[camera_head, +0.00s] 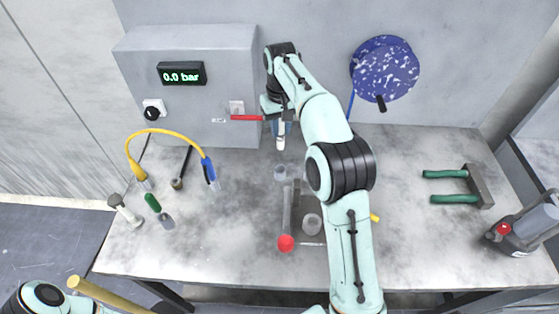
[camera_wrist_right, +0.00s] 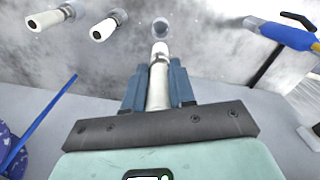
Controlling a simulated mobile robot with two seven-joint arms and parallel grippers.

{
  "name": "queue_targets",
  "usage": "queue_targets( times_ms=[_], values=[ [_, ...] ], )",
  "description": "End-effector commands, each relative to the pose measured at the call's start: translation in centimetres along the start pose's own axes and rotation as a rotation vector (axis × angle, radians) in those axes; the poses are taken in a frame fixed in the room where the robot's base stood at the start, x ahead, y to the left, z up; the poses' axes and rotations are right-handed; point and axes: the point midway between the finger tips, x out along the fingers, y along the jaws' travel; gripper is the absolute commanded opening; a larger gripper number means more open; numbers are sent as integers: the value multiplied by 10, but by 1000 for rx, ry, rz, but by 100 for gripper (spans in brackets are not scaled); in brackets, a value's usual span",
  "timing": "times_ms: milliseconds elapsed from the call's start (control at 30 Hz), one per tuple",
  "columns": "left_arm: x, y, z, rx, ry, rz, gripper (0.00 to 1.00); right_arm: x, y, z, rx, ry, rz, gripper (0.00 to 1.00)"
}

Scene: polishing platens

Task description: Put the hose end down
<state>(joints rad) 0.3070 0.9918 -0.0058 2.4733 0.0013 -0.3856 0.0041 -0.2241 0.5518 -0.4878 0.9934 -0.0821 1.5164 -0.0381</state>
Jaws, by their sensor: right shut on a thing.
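My right gripper (camera_head: 281,122) reaches to the back of the table, in front of the grey wall box. In the right wrist view, its blue fingers (camera_wrist_right: 159,88) are shut on a white and silver cylindrical piece (camera_wrist_right: 159,65), which also shows in the head view (camera_head: 281,142). Its tip points down, above or near the table; contact is unclear. I cannot tell whether a hose joins it. A yellow hose (camera_head: 165,132) arches over the table at left, with a blue end (camera_head: 209,172) standing on or near the tabletop. My left gripper is out of view.
The grey box (camera_head: 205,60) has a "0.0 bar" display (camera_head: 181,74) and a red lever (camera_head: 247,117). A blue speckled disc (camera_head: 385,68) is on the wall. A red-knobbed lever (camera_head: 286,243) and green-handled tool (camera_head: 478,187) are on the table (camera_head: 230,235).

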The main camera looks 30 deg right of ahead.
Motion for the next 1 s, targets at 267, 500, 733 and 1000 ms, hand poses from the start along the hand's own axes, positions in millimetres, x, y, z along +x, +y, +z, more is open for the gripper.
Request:
queue_targets(
  times_ms=[267, 500, 733, 1000],
  values=[
    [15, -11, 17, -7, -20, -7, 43, 70, 0, 2, 0, -4, 1, 0],
    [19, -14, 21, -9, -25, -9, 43, 90, 0, 0, 0, -1, 1, 0],
    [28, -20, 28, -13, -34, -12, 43, 130, 0, 1, -1, -3, 0, 0],
    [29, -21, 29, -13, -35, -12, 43, 139, 0, -1, -1, 3, 0, 0]
  ],
)
